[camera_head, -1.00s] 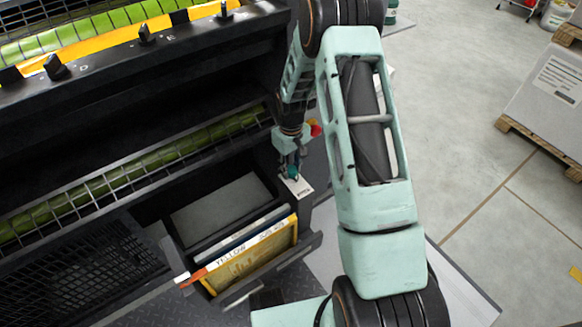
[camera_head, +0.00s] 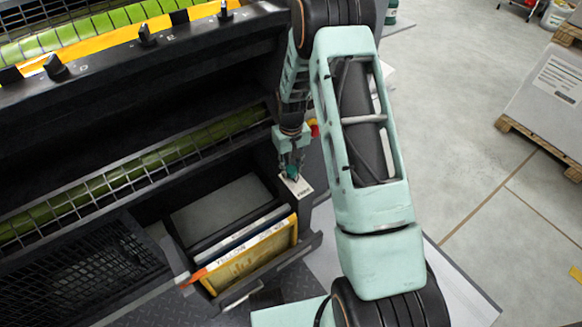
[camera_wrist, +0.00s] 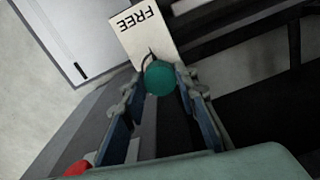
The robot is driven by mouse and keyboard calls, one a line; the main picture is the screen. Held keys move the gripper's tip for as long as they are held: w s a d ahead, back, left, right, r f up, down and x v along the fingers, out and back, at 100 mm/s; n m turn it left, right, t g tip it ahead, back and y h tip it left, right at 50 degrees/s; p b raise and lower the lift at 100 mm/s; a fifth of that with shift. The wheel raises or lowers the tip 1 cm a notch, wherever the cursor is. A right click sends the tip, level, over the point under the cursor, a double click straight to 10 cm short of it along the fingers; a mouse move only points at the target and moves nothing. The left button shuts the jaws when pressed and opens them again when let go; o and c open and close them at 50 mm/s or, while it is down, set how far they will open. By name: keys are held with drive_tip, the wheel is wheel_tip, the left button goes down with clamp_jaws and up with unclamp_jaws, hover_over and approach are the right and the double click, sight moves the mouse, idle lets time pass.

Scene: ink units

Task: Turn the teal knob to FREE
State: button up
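The teal knob (camera_wrist: 159,78) is a round ball-like cap beside a white card lettered FREE (camera_wrist: 142,24); a dark curved line on the card runs close to the knob. The FREE lettering appears upside down in the wrist view. In the head view the knob (camera_head: 292,172) is small and partly covered by my gripper (camera_head: 291,160). In the wrist view my gripper (camera_wrist: 160,82) has one finger on each side of the knob, with narrow gaps seeming to show at the tips. The knob's base and any pointer are hidden.
The black press frame (camera_head: 150,85) with green rollers stands at the left. Open floor (camera_head: 450,130) lies to the right.

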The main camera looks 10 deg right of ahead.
sight(291, 169)
drive_tip(key=o, duration=0.4)
drive_tip(key=shift+o, duration=0.2)
wheel_tip(291, 169, up, 12)
idle(0.6)
